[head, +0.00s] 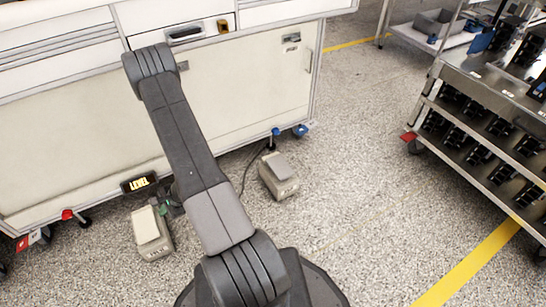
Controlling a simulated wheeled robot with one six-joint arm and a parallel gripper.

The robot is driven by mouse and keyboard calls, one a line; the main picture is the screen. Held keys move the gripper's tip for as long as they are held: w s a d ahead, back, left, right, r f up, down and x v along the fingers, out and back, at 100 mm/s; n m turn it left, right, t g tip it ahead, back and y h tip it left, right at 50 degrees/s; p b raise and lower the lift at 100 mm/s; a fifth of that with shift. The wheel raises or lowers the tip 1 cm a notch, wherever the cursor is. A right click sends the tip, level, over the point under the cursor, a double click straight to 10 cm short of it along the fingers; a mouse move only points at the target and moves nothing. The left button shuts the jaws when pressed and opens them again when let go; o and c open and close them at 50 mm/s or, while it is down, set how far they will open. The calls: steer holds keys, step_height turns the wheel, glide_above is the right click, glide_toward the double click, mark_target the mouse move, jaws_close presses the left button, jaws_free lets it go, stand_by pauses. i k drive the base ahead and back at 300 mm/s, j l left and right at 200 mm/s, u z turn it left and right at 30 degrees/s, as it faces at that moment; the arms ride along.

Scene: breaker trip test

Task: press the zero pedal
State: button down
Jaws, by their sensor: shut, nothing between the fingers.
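Two pale grey foot pedals stand on the speckled floor in the head view. The left pedal (151,233) lies in front of the cabinet, left of my arm. The right pedal (279,176) lies to the right of my arm near a blue-topped foot. I cannot read a label on either, so I cannot tell which is the zero pedal. My gripper (172,204) seems to be the small dark shape low by the back right of the left pedal, mostly hidden behind my arm. It is shut and empty; whether it touches the pedal is unclear.
A white cabinet (245,95) on casters stands behind the pedals. A small black display (139,183) with yellow characters is at its lower edge. A steel rack (480,115) of dark parts stands at the right. Floor between the right pedal and rack is clear, with a yellow line (470,262).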

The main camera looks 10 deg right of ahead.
mark_target(280, 166)
steer(key=z, duration=1.65)
steer(key=i+j, duration=0.3)
steer(key=j, duration=0.15)
steer(key=i+j, duration=0.3)
steer(key=j, duration=0.15)
